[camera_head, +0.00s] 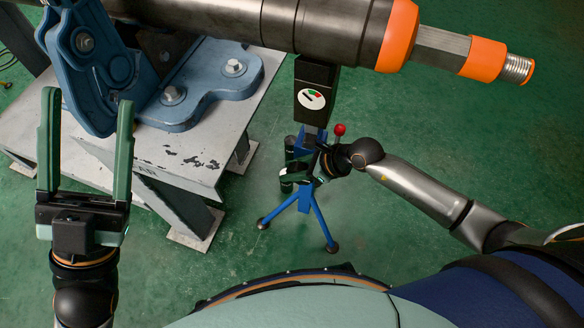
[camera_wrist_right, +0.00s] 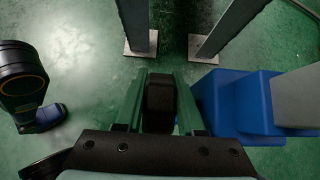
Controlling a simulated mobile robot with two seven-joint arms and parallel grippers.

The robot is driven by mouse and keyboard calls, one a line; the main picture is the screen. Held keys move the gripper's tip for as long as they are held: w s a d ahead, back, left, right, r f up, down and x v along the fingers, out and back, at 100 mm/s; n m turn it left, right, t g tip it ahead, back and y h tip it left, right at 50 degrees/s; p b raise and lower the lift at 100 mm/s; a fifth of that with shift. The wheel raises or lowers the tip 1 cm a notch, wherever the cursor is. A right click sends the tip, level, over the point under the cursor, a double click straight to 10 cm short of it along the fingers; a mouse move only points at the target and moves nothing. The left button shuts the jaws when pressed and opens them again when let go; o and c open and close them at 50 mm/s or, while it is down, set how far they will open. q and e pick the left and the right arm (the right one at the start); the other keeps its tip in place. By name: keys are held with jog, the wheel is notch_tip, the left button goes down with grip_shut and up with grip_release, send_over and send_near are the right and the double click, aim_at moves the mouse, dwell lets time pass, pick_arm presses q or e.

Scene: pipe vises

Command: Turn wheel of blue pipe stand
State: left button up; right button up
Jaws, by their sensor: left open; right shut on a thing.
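The blue pipe stand (camera_head: 304,201) stands on splayed legs on the green floor, with a dark upper head (camera_head: 315,88) under the large pipe (camera_head: 335,30). A red knob (camera_head: 340,130) shows beside its post; the wheel itself is mostly hidden by my right gripper. My right gripper (camera_head: 321,166) is at the stand's post. In the right wrist view, its green fingers (camera_wrist_right: 160,112) are shut on a black part, seemingly of the wheel (camera_wrist_right: 160,101), with the blue stand (camera_wrist_right: 235,101) close on the right. My left gripper (camera_head: 86,150) is open and empty, pointing up, left of the stand.
A worn grey metal table (camera_head: 190,150) stands at the left, bearing a blue vise (camera_head: 215,80) under the pipe. The pipe has orange bands (camera_head: 398,35) and a threaded end at the right. Green floor (camera_head: 450,130) is free at the right.

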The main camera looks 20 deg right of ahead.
grip_shut()
pick_arm(q)
jog(key=shift+f, duration=0.15)
